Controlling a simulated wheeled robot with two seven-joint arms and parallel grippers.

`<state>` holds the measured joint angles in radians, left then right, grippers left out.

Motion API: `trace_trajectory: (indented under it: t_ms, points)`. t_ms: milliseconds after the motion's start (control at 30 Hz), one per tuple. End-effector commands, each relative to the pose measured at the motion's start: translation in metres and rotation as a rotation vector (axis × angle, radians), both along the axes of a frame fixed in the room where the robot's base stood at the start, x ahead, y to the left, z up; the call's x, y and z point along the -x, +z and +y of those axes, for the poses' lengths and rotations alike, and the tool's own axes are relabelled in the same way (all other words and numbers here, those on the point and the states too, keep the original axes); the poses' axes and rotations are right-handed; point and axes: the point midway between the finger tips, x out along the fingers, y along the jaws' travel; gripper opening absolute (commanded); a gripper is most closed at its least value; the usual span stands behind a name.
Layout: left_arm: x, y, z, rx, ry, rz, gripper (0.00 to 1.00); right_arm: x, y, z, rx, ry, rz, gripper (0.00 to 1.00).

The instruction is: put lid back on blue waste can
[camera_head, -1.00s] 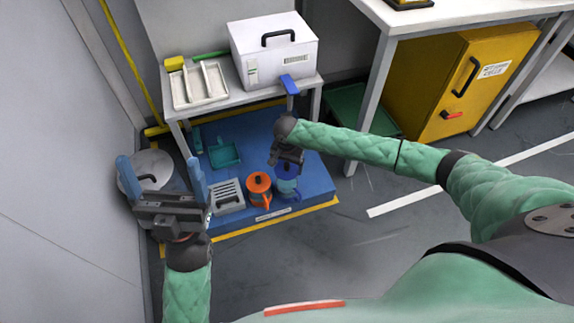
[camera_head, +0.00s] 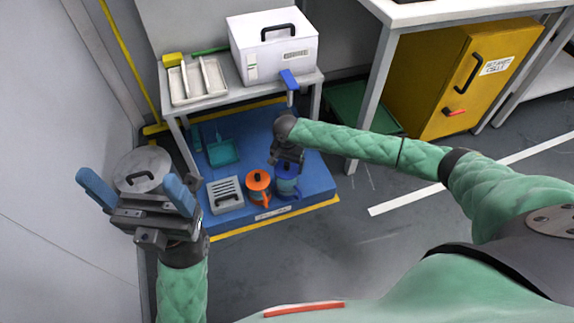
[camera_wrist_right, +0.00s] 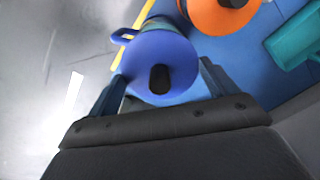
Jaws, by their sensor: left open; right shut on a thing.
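The blue waste can (camera_head: 291,189) stands near the front edge of the blue platform. Its dark blue round lid (camera_wrist_right: 178,55) has a black knob and shows in the right wrist view between my fingers. A blue handle (camera_wrist_right: 122,36) sticks out beside the lid. My left gripper (camera_head: 137,192) is open and empty at the left.
An orange can (camera_head: 259,184) stands close to the left of the blue can. A grey slotted box (camera_head: 225,195) and a teal dustpan (camera_head: 222,152) are also on the blue platform (camera_head: 318,177). A grey lidded bin (camera_head: 142,165) is behind my left gripper. A bench with a white box (camera_head: 273,55) stands behind.

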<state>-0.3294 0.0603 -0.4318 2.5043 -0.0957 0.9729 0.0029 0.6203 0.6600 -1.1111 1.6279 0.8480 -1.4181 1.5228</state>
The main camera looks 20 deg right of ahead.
Motion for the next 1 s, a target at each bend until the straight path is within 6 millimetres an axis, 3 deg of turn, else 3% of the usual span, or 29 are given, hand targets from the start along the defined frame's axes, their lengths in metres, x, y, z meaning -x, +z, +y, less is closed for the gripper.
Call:
trace_trajectory:
  t_ms: [33,133,200,400,1000]
  points:
    - [-0.001,-0.011,-0.002,0.007,-0.013,-0.004,0.86,0.000,-0.012,0.000,0.000,0.001,0.000,0.60]
    - [-0.002,-0.016,-0.005,0.022,-0.042,-0.009,0.86,0.000,-0.019,0.000,0.000,0.001,0.000,0.60]
    - [-0.001,-0.007,-0.004,0.021,-0.040,-0.006,0.86,0.000,-0.017,0.001,0.000,0.000,0.002,0.60]
    - [-0.002,-0.007,-0.004,0.019,-0.034,-0.005,0.86,0.000,-0.029,0.001,-0.001,-0.002,0.002,0.60]
    - [-0.001,-0.008,-0.004,0.016,-0.031,-0.003,0.86,0.000,-0.036,0.001,-0.001,0.000,0.001,0.60]
